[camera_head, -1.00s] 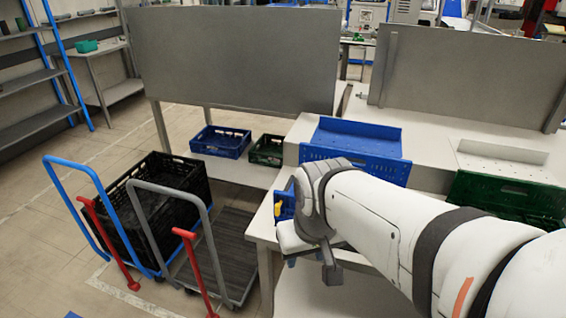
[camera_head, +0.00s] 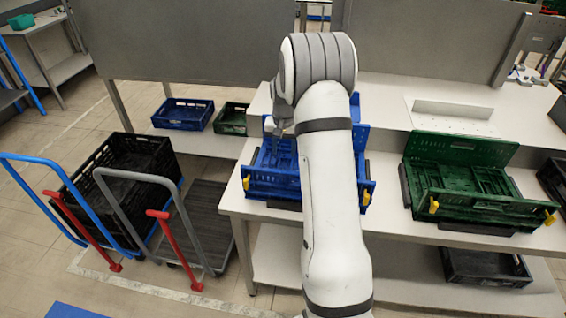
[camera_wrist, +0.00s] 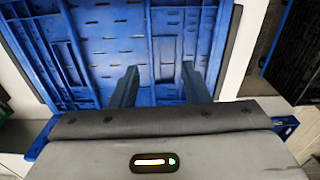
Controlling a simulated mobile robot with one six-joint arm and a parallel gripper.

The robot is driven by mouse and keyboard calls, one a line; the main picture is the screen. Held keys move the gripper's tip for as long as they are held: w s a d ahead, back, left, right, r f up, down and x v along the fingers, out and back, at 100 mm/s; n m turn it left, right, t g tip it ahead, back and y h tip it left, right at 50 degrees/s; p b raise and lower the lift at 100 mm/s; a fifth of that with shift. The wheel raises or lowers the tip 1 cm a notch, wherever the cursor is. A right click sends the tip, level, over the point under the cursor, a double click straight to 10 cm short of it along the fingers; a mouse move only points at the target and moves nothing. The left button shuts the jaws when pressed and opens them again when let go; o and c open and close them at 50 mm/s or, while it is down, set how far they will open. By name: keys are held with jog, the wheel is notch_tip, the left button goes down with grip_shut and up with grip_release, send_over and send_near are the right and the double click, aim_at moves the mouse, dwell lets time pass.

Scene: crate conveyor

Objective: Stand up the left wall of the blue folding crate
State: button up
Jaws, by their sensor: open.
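The blue folding crate (camera_head: 262,187) sits on the left part of the white worktable, partly covered by my arm. Its far wall (camera_head: 361,112) stands up, and its low front edge carries a yellow latch. Inside, slotted blue panels (camera_head: 275,160) lie low and look folded flat. The wrist view looks down on slotted blue panels (camera_wrist: 110,50); a narrow slotted side strip shows at its left. My gripper (camera_head: 281,132) is at the left half of the crate. Its two fingers are apart and empty over the panel (camera_wrist: 158,84). Whether they touch it is unclear.
A green folding crate (camera_head: 480,207) with its far wall up stands to the right. Grey strips flank the crates. A cart (camera_head: 205,235) and a black crate (camera_head: 90,160) stand left of the table. Grey panels rise behind.

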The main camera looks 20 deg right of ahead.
aim_at(288, 168)
jog(key=shift+m, duration=0.3)
jog(key=f, duration=0.1)
jog(key=w+d+f, duration=0.1)
jog(key=d+f, duration=0.1)
jog(key=shift+w+d+f, duration=0.15)
jog(key=shift+w+f, duration=0.15)
jog(key=shift+w, duration=0.1)
notch_tip(288, 168, down, 8)
jog(key=shift+r+p, duration=0.1)
jog(key=shift+p, duration=0.9)
grip_shut()
